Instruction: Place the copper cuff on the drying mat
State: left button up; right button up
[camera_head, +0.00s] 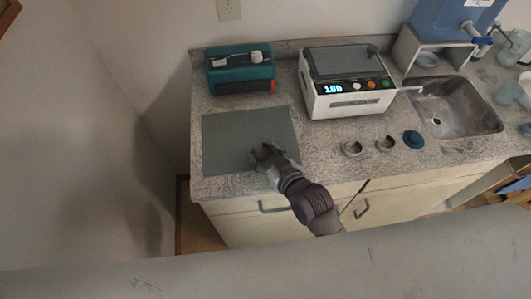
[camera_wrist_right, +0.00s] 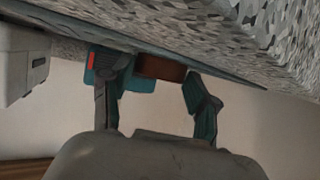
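The drying mat (camera_head: 225,133) is a flat grey-green rectangle on the left part of the speckled counter. My right gripper (camera_head: 265,153) is over its front right part. The copper cuff (camera_wrist_right: 160,67) is a reddish-brown band between the two fingertips of my right gripper (camera_wrist_right: 161,78) in the wrist view, and both fingers appear to touch it. In that view the cuff is close under the mat's dark edge; I cannot tell whether it touches the mat. In the head view the cuff is mostly hidden by the fingers. My left gripper is not in view.
A teal box (camera_head: 238,82) stands behind the mat. A white machine with a lit display (camera_head: 345,100) stands to its right. Two metallic cuffs (camera_head: 352,149) (camera_head: 386,144) and a blue round piece (camera_head: 413,140) lie in front of the machine. A sink (camera_head: 458,110) is further right.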

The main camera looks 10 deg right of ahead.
jog(key=shift+o, duration=1.4)
jog(key=shift+r, duration=0.1)
jog(key=b+v, duration=0.1)
jog(key=v, duration=1.1)
jog(key=shift+b, duration=0.3)
dwell(0.5)
